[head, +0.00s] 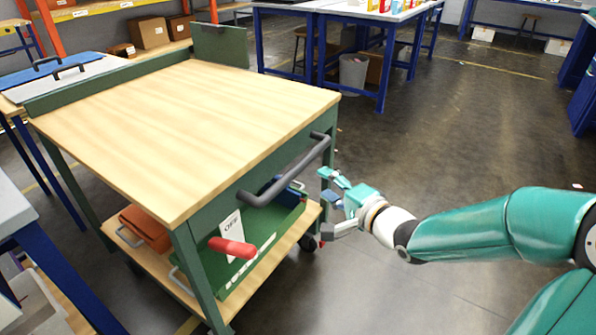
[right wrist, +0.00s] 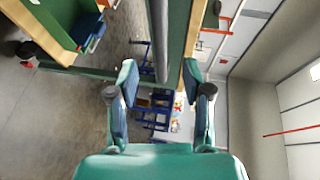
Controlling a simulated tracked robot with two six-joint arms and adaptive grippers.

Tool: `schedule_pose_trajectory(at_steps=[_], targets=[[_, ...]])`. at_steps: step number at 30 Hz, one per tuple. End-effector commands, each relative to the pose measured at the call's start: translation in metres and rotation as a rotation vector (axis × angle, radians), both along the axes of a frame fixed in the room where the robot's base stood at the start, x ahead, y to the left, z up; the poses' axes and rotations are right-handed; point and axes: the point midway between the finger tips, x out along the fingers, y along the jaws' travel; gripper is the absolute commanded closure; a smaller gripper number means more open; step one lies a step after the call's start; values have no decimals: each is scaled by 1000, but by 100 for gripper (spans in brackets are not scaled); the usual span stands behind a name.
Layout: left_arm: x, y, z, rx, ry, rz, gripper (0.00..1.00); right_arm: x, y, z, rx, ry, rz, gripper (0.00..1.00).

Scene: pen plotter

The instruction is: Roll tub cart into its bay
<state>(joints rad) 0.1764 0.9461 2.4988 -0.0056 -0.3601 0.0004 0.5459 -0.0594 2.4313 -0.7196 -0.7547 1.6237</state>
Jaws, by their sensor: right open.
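The cart (head: 190,105) has a pale wooden top, a green frame and a lower wooden shelf. A dark grey bar handle (head: 292,172) juts from its right side; a dark bar (right wrist: 160,40) also shows in the right wrist view, lined up between my fingers. A red-gripped lever (head: 232,248) sits by a white label reading "OFF". A green tub (head: 262,238) and an orange box (head: 146,228) are on the shelf. My right gripper (head: 330,200) is open and empty, just right of the handle and apart from it. My left gripper is out of view. I cannot identify the bay.
A table with grey and blue panels (head: 70,72) stands close behind the cart at left. A blue-legged bench (head: 380,40) and a grey bin (head: 353,72) are behind. Another bench edge is at near left. The floor (head: 460,130) to the right is clear.

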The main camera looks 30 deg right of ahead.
Motion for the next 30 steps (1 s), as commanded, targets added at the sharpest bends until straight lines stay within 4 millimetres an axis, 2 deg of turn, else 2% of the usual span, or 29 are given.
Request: schedule_pose_trajectory(at_steps=[1,9,15,21,30], targets=[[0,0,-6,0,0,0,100,13,2,-6,2,1,5,50],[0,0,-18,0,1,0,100,70,1,-16,1,1,4,50],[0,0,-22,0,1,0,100,101,0,-20,0,1,2,50],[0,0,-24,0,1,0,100,114,0,-22,-1,2,2,50],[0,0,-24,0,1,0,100,116,0,-22,0,2,2,50]])
